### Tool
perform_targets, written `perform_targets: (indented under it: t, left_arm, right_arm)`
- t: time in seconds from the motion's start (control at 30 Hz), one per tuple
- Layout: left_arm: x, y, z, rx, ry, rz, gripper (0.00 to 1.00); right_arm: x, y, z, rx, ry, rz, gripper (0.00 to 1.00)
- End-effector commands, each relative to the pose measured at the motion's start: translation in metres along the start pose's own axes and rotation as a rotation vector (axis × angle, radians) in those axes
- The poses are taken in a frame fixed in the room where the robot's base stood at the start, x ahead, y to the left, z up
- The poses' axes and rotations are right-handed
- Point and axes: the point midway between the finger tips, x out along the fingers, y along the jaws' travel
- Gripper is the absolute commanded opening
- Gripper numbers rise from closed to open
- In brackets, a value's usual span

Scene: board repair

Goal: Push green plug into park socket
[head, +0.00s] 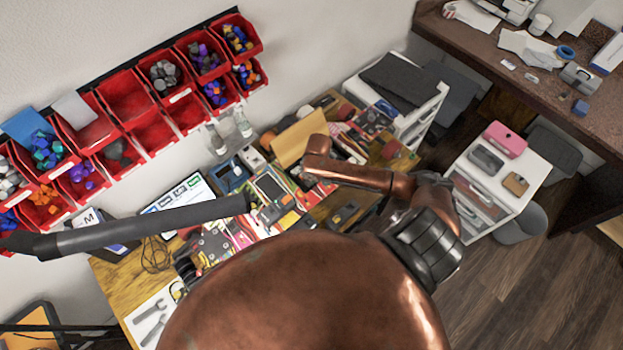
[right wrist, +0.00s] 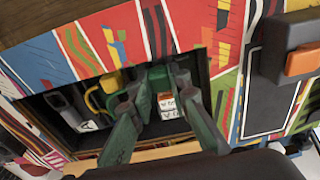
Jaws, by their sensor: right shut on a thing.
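My right gripper (right wrist: 163,88) shows its two dark green-grey fingers in the right wrist view, close about something green inside a dark recess of a colourfully patterned panel (right wrist: 40,52). The green part between the fingertips looks like the green plug (right wrist: 146,94); the fingers hide much of it. A small white and red label (right wrist: 168,104) shows between the fingers. I cannot make out the park socket or whether the plug is seated. In the head view my copper right arm reaches over the cluttered bench, and its fingertips are hard to make out.
A yellow plug (right wrist: 96,102) and a grey-black connector (right wrist: 66,110) sit left of the fingers. A dark block with an orange button (right wrist: 303,60) stands at right. Red parts bins (head: 127,97) hang above the bench; a white drawer unit (head: 483,188) stands right.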

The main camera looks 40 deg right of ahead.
Motion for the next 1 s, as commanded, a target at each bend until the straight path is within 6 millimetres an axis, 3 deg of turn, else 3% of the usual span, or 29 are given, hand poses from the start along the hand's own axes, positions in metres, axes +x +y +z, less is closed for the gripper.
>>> perform_targets:
  t: [1.0]
  left_arm:
    - [-0.0079,-0.0003,-0.0011,0.000,0.001,0.000,0.40]
  right_arm:
    - [0.0014,0.0008,0.0003,0.000,-0.001,0.002,0.00]
